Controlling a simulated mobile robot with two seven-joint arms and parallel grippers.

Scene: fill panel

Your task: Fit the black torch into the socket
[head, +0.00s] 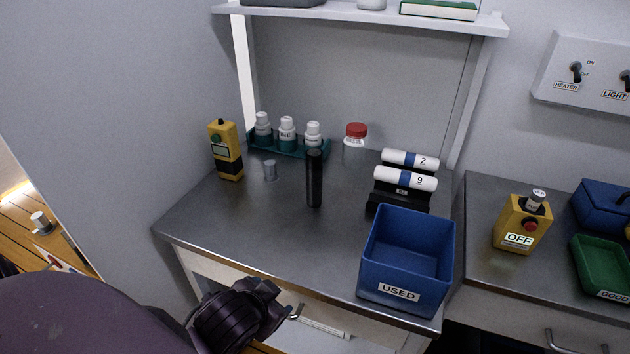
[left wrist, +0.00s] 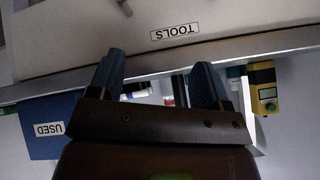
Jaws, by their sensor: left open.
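The black torch (head: 314,180) stands upright near the middle of the grey worktop. A small grey metal cup (head: 270,170) stands to its left; it may be the socket, but I cannot tell for sure. My left gripper (head: 277,302) is in front of the worktop's front edge, apart from the torch. In the left wrist view its two fingers are spread with nothing between them (left wrist: 155,82). My right gripper is in neither view.
A blue bin marked USED (head: 405,260) stands at the front right. Behind are a yellow meter (head: 226,150), a teal bottle rack (head: 289,148), a red-capped jar (head: 354,144) and white cylinders (head: 405,180). A TOOLS drawer (left wrist: 200,40) is below the edge. The front-left worktop is clear.

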